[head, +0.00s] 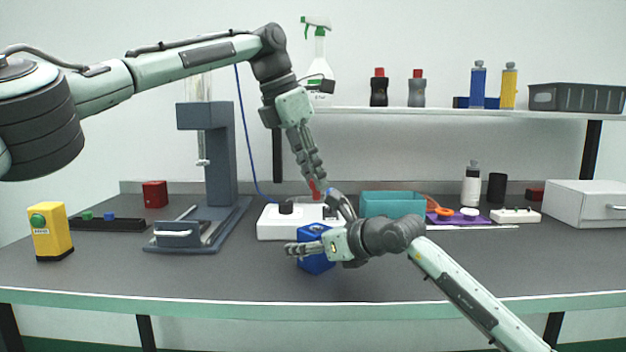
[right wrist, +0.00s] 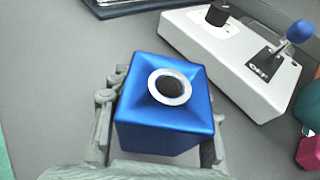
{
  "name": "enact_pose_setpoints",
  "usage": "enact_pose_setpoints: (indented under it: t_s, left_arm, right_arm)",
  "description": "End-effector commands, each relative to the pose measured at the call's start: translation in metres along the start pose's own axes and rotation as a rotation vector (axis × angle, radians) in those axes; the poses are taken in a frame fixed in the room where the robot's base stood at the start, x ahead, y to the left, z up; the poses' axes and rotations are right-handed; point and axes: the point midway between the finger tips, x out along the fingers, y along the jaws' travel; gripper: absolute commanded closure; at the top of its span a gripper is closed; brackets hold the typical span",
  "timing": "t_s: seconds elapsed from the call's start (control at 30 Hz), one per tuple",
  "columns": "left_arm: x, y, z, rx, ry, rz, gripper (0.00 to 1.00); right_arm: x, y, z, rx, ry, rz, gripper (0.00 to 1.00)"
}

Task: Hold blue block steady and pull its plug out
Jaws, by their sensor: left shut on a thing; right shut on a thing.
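The blue block (head: 317,265) stands near the table's front edge. My right gripper (head: 306,248) is shut around its sides and partly hides it. In the right wrist view, the block (right wrist: 165,128) has a pale ring on top around a dark round opening, with nothing standing in it. My left gripper (head: 316,178) is up above the block, pointing down, shut on a small red plug (head: 314,188). The plug is clear of the block; its lower end is hard to make out against the things behind.
Behind the block is a white control box (head: 276,224) with a black knob and blue lever. A teal bin (head: 392,204) stands to its right, a grey press (head: 220,160) to its left. A crimson object (right wrist: 309,153) shows at the wrist view's edge.

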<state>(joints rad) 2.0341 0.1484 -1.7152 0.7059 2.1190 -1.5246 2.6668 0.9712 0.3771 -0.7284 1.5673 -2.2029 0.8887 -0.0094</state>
Motion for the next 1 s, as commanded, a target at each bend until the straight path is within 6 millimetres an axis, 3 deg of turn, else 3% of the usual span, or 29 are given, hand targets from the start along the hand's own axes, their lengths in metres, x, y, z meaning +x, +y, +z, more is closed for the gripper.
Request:
enact_pose_setpoints:
  t_s: [0.3,0.33,0.53,0.87,1.0]
  left_arm:
    - [-0.002,0.0,0.001,0.0,0.0,0.0,1.0]
    - [-0.002,0.0,0.001,0.0,0.0,0.0,1.0]
    - [-0.002,0.0,0.001,-0.001,0.0,0.0,1.0]
    - [-0.002,0.0,0.0,-0.001,0.0,0.0,1.0]
    - [-0.002,0.0,0.0,-0.001,0.0,0.0,1.0]
  right_arm:
    - [0.0,0.0,-0.001,0.0,0.001,0.0,0.88]
    - [0.0,0.0,-0.001,0.0,0.001,0.0,0.54]
    - [0.0,0.0,0.0,0.0,0.001,0.0,0.3]
    - [-0.002,0.0,0.0,0.0,0.0,0.0,0.3]
    - [-0.016,-0.001,0.0,0.0,-0.001,-0.001,0.3]
